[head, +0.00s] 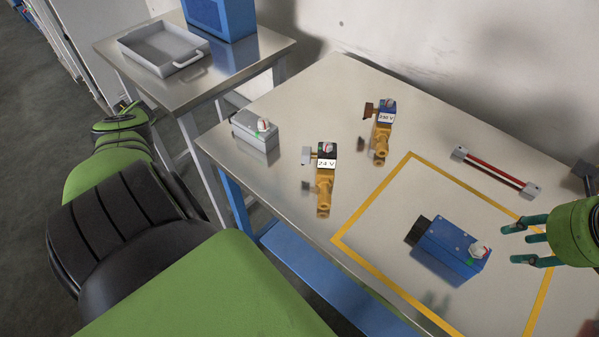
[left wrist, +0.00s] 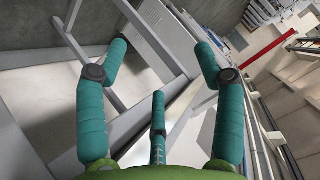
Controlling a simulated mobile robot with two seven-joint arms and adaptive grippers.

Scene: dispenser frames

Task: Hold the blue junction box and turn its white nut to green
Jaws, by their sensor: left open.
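The blue junction box (head: 447,243) lies on the table inside a yellow outlined square. Its white nut (head: 479,247) is on top at the right end, with a small red mark on it and a green mark beside it. My right gripper (head: 512,244) is just right of the box, its teal fingers spread towards the nut, apart from it, with nothing between them. My left gripper (left wrist: 158,75) shows in the left wrist view with its fingers spread and empty. It is away from the box, near grey table framing.
A grey box (head: 256,135) with a similar knob stands at the table's left corner. Two brass valves (head: 324,190) (head: 381,140) stand left of the square. A red bar with grey ends (head: 495,172) lies behind it. A side table holds a grey tray (head: 163,51).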

